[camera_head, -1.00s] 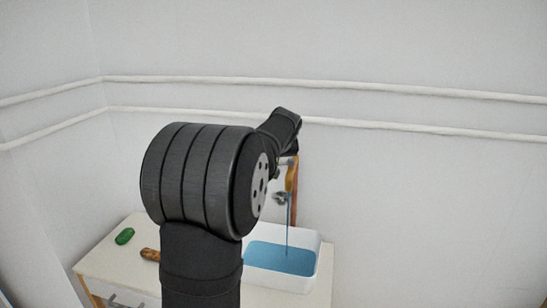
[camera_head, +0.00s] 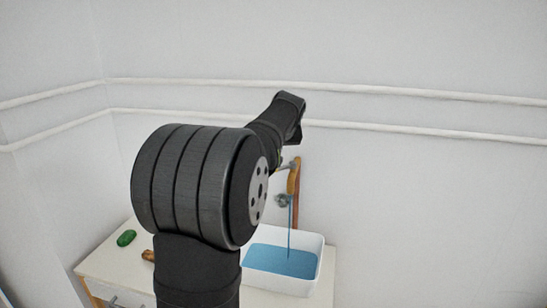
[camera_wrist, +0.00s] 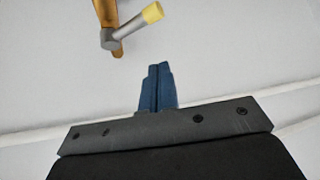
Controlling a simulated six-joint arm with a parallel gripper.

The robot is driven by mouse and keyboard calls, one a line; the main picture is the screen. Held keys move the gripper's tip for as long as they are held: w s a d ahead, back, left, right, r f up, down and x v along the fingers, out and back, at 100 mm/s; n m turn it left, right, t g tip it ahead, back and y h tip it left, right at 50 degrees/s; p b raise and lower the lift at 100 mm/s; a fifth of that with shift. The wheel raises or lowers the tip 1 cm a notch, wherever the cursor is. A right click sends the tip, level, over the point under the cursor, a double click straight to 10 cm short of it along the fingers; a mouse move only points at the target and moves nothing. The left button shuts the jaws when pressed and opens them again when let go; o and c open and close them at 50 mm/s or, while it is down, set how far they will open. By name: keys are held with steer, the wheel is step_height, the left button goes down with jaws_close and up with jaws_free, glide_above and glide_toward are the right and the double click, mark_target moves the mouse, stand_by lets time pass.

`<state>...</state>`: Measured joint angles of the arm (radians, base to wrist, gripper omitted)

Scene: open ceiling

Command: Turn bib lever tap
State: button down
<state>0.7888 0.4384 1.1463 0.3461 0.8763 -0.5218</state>
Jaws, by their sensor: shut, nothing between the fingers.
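The tap (camera_head: 283,200) is grey metal and sits low on an orange-brown upright (camera_head: 295,180) against the wall in the head view. A thin blue stream of water (camera_head: 290,228) runs down into a white basin (camera_head: 322,260) that holds blue water. In the wrist view a grey tap part with a yellow end (camera_wrist: 152,13) crosses the orange-brown upright (camera_wrist: 107,14) at the top left. My gripper (camera_wrist: 157,70) shows its blue fingers shut and empty, apart from that part. In the head view my fingers are hidden by my arm.
The basin stands on a cream cabinet top (camera_head: 110,255). A green object (camera_head: 126,238) and a brown object (camera_head: 148,256), partly hidden by my arm, lie to its left. Two white pipes (camera_head: 400,92) run along the walls. The wall right of the tap is clear.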

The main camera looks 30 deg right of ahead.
step_height(320, 180, up, 3)
steer(key=s, duration=0.3)
steer(key=m+t+y, duration=0.3)
steer(key=m+t, duration=0.5)
steer(key=m, duration=0.6)
glide_toward(284, 167)
steer(key=w+a+f, duration=0.1)
steer(key=w, duration=0.5)
steer(key=shift+w+a+f, duration=0.2)
steer(key=shift+w+a, duration=0.05)
steer(key=shift+w, duration=0.1)
steer(key=shift+w+a+f, duration=0.1)
steer(key=shift+w+a, duration=0.05)
steer(key=shift+w, duration=0.65)
